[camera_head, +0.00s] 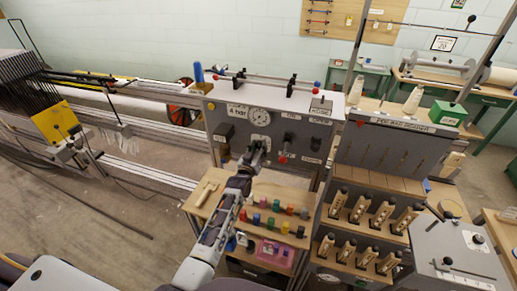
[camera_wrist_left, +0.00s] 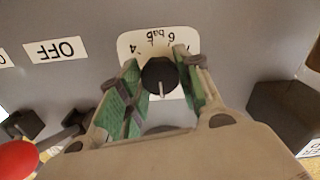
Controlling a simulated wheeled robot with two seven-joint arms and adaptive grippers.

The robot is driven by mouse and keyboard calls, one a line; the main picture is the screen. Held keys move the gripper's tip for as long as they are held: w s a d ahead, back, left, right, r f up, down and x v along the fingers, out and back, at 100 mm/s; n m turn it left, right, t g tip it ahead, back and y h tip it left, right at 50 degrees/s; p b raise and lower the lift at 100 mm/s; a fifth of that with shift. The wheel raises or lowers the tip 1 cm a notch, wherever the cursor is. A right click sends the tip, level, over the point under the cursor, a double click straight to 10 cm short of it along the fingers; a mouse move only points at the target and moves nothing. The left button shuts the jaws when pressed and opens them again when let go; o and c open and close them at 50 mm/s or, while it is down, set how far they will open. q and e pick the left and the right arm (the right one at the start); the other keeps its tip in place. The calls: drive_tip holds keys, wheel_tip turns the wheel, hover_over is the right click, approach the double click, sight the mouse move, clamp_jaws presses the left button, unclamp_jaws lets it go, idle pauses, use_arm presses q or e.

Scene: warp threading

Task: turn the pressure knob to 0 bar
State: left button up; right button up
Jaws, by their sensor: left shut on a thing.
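The pressure knob (camera_wrist_left: 160,75) is a round black knob with a pale pointer line, on a white dial plate (camera_wrist_left: 135,43) marked "bar" with 4 and 6 legible. My left gripper (camera_wrist_left: 160,82) has its green-padded fingers on both sides of the knob, shut on it. In the head view the left gripper (camera_head: 254,155) reaches the front of the grey panel (camera_head: 215,120) and hides the knob. A round gauge (camera_head: 260,117) and a "4 bar" label (camera_head: 237,110) sit above it. The rest of the dial scale is covered. My right gripper is not in view.
Beside the knob are an "OFF" label (camera_wrist_left: 56,50), a red-ended lever (camera_wrist_left: 16,158) and a dark block (camera_wrist_left: 283,108). Below the panel, a wooden shelf (camera_head: 212,190) holds coloured spools (camera_head: 277,206). A rack with wooden-handled tools (camera_head: 360,208) stands to the right.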

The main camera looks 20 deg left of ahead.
use_arm(q)
drive_tip(key=shift+f, duration=0.2)
drive_tip(key=o, duration=0.8)
drive_tip(key=shift+c, duration=0.2)
drive_tip(key=shift+o, duration=1.4)
drive_tip(key=shift+r, duration=0.1)
drive_tip(key=shift+s, duration=0.15)
drive_tip(key=s, duration=1.1)
drive_tip(key=shift+s+a, duration=0.2)
drive_tip(key=shift+s, duration=0.15)
drive_tip(key=shift+s, duration=0.1)
